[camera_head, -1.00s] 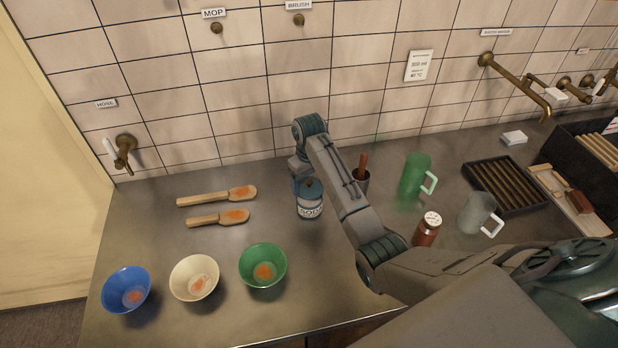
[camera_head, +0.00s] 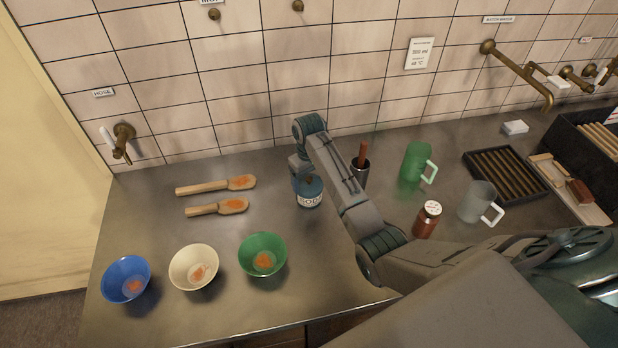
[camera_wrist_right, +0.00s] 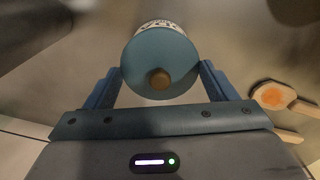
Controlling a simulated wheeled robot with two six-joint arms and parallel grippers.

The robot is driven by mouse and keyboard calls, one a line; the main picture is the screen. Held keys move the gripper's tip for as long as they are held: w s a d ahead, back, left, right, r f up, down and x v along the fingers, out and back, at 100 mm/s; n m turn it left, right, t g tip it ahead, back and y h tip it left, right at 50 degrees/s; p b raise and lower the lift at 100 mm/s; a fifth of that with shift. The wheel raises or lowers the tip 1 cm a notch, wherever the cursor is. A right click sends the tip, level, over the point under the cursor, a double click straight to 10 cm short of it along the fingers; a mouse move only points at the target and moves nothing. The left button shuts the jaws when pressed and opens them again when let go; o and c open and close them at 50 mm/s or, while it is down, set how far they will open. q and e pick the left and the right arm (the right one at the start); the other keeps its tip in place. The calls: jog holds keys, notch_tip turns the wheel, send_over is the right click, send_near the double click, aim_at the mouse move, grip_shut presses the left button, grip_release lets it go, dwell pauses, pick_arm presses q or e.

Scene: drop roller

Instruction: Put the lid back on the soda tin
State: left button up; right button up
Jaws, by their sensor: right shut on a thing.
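The soda tin (camera_head: 310,201), white with a SODA label, stands upright on the steel counter. Its blue lid (camera_head: 313,186) with a brown knob is at the tin's mouth, and in the right wrist view the lid (camera_wrist_right: 160,55) faces me and covers most of the tin. My right gripper (camera_head: 306,180) is shut on the lid, with a blue finger on each side of it in the right wrist view (camera_wrist_right: 160,75). I cannot tell whether the lid is fully seated. My left gripper is not in view.
Two wooden scoops (camera_head: 218,207) with orange powder lie left of the tin. Blue, cream and green bowls (camera_head: 262,254) stand in front. A dark cup (camera_head: 361,173), a red-brown jar (camera_head: 428,219) and a green mug (camera_head: 417,163) stand to the right.

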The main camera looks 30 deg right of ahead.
jog(key=shift+r+p, duration=0.1)
jog(key=shift+p, duration=0.25)
jog(key=shift+f, duration=0.2)
dwell(1.8)
jog(key=o, duration=0.9)
jog(key=shift+o, duration=0.2)
jog(key=shift+r, duration=0.1)
jog(key=shift+r, duration=3.4)
grip_shut()
jog(key=shift+f, duration=0.15)
